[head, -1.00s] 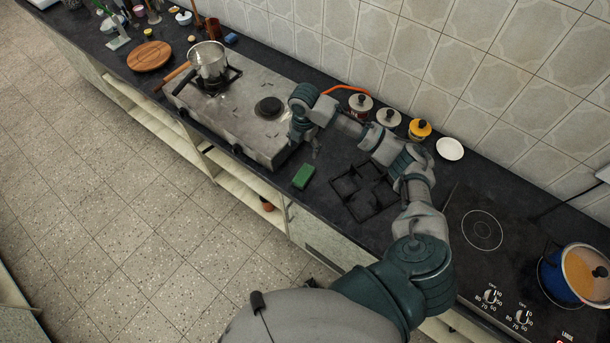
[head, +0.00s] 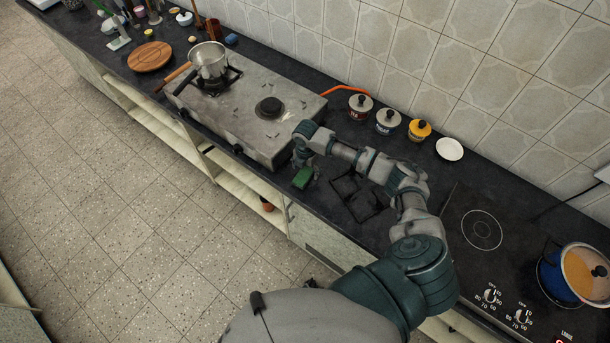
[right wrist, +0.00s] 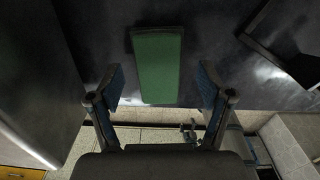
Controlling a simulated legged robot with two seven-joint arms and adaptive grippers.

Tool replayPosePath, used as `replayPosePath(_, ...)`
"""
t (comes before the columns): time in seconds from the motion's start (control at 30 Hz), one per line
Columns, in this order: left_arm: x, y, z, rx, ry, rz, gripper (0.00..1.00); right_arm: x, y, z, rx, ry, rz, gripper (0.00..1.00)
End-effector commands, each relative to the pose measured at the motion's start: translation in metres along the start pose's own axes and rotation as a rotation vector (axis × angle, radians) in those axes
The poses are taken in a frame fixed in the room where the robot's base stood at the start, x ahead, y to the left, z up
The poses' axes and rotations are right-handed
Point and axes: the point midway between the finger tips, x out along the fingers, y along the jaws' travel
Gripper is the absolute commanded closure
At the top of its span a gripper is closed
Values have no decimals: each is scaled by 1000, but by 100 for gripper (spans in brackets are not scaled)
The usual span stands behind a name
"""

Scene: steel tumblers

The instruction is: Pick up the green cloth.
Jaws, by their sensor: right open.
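The green cloth (head: 302,178) is a small green block-like piece on the dark counter near its front edge, just right of the metal stove. It also shows in the right wrist view (right wrist: 158,62), centred between the lines of the two fingers. My right gripper (head: 306,168) is over or right beside the cloth in the head view and partly overlaps it. In the right wrist view the right gripper's fingers (right wrist: 161,82) are apart, one on each side of the cloth, with gaps to both. How far above the counter they are I cannot tell. My left gripper does not show.
The metal stove (head: 235,112) with a steel pot (head: 209,62) stands left of my right gripper. A black burner grate (head: 358,194) lies to the right. Three lidded jars (head: 387,122) and a white saucer (head: 449,149) stand along the wall. The counter's front edge is close to the cloth.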

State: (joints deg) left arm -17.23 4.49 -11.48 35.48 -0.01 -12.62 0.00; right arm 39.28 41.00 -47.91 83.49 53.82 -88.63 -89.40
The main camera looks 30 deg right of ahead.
Motion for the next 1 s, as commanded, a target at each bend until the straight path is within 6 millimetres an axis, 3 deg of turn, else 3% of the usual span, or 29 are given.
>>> replayPosePath(0.13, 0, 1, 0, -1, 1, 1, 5, 19, 0, -2, -1, 1, -2, 21)
replayPosePath(0.4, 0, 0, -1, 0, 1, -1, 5, 23, 0, 0, -1, 1, 2, 21)
replayPosePath(0.47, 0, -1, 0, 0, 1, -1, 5, 23, 0, 0, -1, 1, 2, 33)
replayPosePath(0.63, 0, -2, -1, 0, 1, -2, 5, 23, 0, 0, -1, 1, 1, 76)
replayPosePath(1.0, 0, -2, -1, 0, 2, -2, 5, 22, 0, 0, -1, 1, 0, 78)
